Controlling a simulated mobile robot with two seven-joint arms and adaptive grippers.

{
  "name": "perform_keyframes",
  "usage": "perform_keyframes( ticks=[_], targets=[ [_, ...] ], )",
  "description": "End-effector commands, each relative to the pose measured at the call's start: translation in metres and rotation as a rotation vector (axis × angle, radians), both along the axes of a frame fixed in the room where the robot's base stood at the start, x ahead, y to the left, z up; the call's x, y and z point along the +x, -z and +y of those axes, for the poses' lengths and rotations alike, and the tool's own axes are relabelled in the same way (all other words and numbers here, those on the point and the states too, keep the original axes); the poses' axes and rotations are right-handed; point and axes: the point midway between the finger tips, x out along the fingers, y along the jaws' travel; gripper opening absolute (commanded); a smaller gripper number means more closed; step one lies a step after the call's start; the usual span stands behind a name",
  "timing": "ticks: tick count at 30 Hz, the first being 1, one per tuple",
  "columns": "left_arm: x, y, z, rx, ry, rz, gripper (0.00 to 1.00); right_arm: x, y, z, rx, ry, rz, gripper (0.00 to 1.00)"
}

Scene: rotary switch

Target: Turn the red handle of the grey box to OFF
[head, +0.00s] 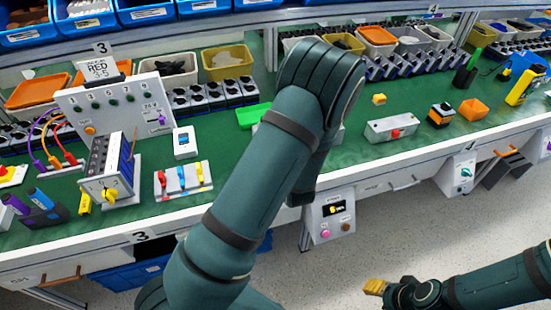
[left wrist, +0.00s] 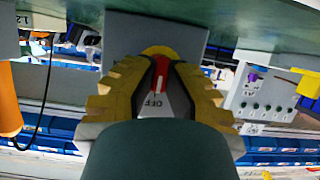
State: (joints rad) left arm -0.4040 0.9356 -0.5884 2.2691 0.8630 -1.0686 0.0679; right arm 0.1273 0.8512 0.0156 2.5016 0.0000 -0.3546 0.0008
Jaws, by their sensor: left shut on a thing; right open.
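The red handle (left wrist: 158,75) shows in the left wrist view between the yellow fingers of my left gripper (left wrist: 160,72), which is shut on it. A pale plate (left wrist: 152,104) beside the handle bears the word OFF, upside down in this view. Behind the fingers is a grey surface (left wrist: 130,35), seemingly the grey box, with part of a yellow disc (left wrist: 158,51) showing. In the head view my left arm hides the left gripper and the handle. My right gripper (head: 376,286) is open and empty, low at the right, over the floor in front of the bench.
The green bench holds a white panel (head: 115,105), a box with a yellow knob (head: 110,195), a three-lever block (head: 183,180) and a grey box with a red button (head: 391,129). Bins line the back.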

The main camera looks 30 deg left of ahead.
Motion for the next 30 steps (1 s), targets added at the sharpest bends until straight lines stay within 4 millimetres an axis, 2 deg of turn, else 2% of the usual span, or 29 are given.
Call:
perform_keyframes(
  ticks=[6, 7, 9, 10, 21, 26, 30],
  targets=[
    [0.0, 0.002, -0.002, -0.005, 0.006, 0.005, 0.0, 0.0, 0.0, 0.0, 0.0, 0.0, 0.0, 0.47],
    [0.0, 0.002, -0.002, -0.004, 0.005, 0.005, 0.17, 0.0, 0.0, 0.0, 0.0, 0.0, 0.0, 0.47],
    [0.0, 0.002, -0.002, -0.004, 0.005, 0.005, 0.42, 0.0, 0.0, 0.0, 0.0, 0.0, 0.0, 0.47],
    [0.0, 0.002, -0.002, -0.004, 0.005, 0.005, 0.44, 0.0, 0.0, 0.0, 0.0, 0.0, 0.0, 0.47],
    [-0.002, -0.001, -0.004, -0.001, 0.003, 0.002, 0.44, 0.0, 0.0, 0.0, 0.0, 0.0, 0.0, 0.47],
    [-0.015, -0.009, -0.02, -0.002, 0.006, 0.003, 0.44, 0.0, 0.0, 0.0, 0.0, 0.0, 0.0, 0.47],
    [-0.032, -0.021, -0.04, -0.002, 0.007, 0.004, 0.44, 0.0, 0.0, 0.0, 0.0, 0.0, 0.0, 0.47]
  ],
)
